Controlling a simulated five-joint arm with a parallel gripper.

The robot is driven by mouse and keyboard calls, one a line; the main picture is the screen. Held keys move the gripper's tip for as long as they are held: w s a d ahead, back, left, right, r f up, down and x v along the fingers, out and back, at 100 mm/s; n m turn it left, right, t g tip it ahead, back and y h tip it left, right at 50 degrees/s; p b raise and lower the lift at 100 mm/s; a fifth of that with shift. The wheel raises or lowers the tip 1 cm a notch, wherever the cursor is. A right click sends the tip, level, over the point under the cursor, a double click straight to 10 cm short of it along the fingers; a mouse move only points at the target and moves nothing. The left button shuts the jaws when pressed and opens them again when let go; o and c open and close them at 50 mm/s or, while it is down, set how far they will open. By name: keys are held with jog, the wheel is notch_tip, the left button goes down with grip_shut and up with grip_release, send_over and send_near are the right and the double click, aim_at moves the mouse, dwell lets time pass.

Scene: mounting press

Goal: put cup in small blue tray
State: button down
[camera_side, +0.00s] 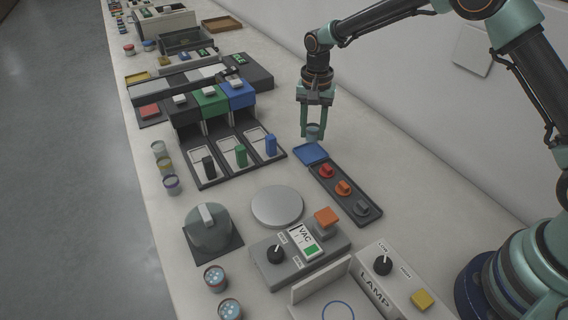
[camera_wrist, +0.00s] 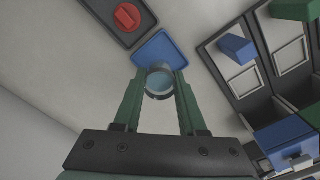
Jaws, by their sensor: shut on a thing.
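The cup, a small grey-blue cylinder (camera_side: 313,133), is between the fingertips of my gripper (camera_side: 313,130). The small blue tray (camera_side: 311,154) lies on the bench just below and in front of the cup in the side view. In the wrist view the tray (camera_wrist: 160,46) is just beyond the cup, which covers part of its near edge. The cup seems to be above the bench; the exact gap cannot be told.
A dark panel with red, orange and grey knobs (camera_side: 344,189) adjoins the tray. Black, green and blue dispensers (camera_side: 209,103) with slotted bays stand to the left. Several small cups (camera_side: 171,183) stand along the left edge. The bench right of my gripper is clear.

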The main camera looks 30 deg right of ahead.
aim_at(312, 142)
jog(key=shift+f, duration=2.15)
jog(key=shift+f, duration=0.15)
jog(key=c, duration=0.8)
grip_release()
jog(key=shift+o, duration=0.2)
